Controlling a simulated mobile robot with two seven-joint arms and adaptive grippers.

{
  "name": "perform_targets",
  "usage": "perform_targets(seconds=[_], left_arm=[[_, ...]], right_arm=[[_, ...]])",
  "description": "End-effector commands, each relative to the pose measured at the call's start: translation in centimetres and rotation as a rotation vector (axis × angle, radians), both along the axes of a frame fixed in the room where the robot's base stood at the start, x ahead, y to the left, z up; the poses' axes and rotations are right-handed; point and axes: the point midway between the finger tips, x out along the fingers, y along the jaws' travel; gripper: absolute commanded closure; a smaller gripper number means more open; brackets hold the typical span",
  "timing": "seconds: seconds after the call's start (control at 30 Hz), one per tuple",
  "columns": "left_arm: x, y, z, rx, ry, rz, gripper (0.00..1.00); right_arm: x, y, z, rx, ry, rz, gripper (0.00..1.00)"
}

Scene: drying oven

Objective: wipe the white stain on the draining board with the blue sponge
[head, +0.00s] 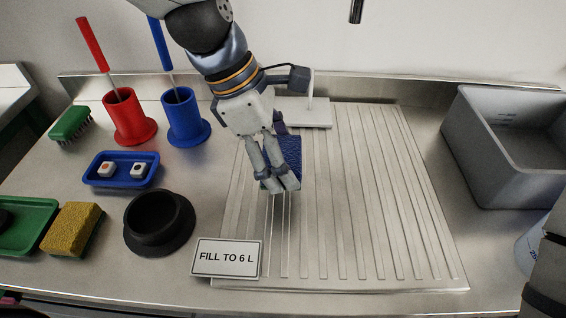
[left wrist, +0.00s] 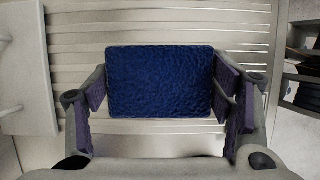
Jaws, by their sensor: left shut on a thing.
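My left gripper (head: 282,184) is shut on the blue sponge (head: 293,150), over the left part of the ribbed metal draining board (head: 390,215). In the left wrist view the dark blue, rough-faced sponge (left wrist: 160,82) sits between the two fingers, with the board's ribs behind it. Whether the sponge touches the board I cannot tell. I make out no white stain on the visible part of the board; the area beneath the sponge and gripper is hidden. My right gripper is not in view.
A "FILL TO 6 L" sign (head: 227,257) stands at the board's front left corner. A white stand (head: 304,113) is at its back edge, and a grey basin (head: 505,145) to the right. Left are a black ring (head: 159,222), blue tray (head: 122,168), yellow sponge (head: 72,229) and red and blue holders.

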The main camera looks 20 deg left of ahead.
Motion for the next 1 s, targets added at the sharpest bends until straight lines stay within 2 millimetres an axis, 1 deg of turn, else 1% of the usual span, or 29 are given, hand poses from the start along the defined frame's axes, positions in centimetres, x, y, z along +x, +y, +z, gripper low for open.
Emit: perform_targets(seconds=[0.2, 0.33, 1.0], left_arm=[[0.0, 0.1, 2.0, 0.001, -0.002, -0.003, 0.52], [0.0, 0.2, 2.8, 0.0, -0.001, -0.004, 0.52], [0.0, 0.2, 3.0, 0.0, 0.0, -0.005, 0.52]], right_arm=[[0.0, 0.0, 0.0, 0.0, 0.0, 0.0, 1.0], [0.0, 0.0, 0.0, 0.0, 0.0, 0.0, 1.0], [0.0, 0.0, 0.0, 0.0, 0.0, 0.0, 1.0]])
